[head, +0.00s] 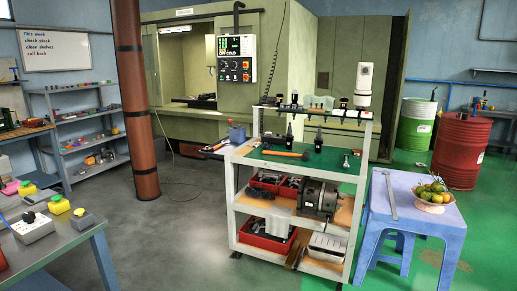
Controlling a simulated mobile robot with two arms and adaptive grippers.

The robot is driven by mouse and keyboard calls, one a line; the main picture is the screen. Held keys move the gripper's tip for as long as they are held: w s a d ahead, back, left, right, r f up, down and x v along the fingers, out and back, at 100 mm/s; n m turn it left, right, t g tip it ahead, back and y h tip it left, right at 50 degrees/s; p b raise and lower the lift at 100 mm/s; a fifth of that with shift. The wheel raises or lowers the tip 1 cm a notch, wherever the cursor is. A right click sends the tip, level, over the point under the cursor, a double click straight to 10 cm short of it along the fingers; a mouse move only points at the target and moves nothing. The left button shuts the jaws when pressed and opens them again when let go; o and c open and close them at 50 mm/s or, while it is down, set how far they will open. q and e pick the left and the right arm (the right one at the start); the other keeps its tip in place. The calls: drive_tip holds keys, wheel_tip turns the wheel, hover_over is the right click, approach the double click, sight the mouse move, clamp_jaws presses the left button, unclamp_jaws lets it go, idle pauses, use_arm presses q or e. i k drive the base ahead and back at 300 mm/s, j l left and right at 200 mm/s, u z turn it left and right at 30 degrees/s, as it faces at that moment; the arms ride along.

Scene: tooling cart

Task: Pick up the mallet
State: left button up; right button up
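A long orange-handled tool (284,153) lies flat on the green top of the tooling cart (241,163), with a darker end at its right. It looks like the mallet, but it is too small here to be certain. Dark upright tool holders stand close behind it and to its right. Neither of my grippers is in view, and nothing touches the orange-handled tool.
The white cart has red bins (266,235) on lower shelves and a rack of tool holders along its back. A blue table (422,217) with a fruit bowl (433,197) stands right. A grey workbench (60,249) is at front left. Floor between is clear.

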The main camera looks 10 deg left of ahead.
sight(305, 157)
drive_tip(key=i+j+u, duration=0.1)
drive_tip(key=i+j, duration=0.3)
drive_tip(key=i, duration=0.15)
drive_tip(key=i+j+u, duration=0.1)
drive_tip(key=i+j, duration=0.25)
drive_tip(key=i, duration=0.2)
drive_tip(key=i+j+u, duration=0.15)
drive_tip(key=i+j, duration=0.15)
drive_tip(key=i, duration=0.25)
drive_tip(key=i+j+u, duration=0.1)
drive_tip(key=i, duration=0.45)
drive_tip(key=i+j+u, duration=0.1)
drive_tip(key=i+j, duration=0.2)
drive_tip(key=i, duration=0.3)
drive_tip(key=i+j+u, duration=0.1)
drive_tip(key=i, duration=0.45)
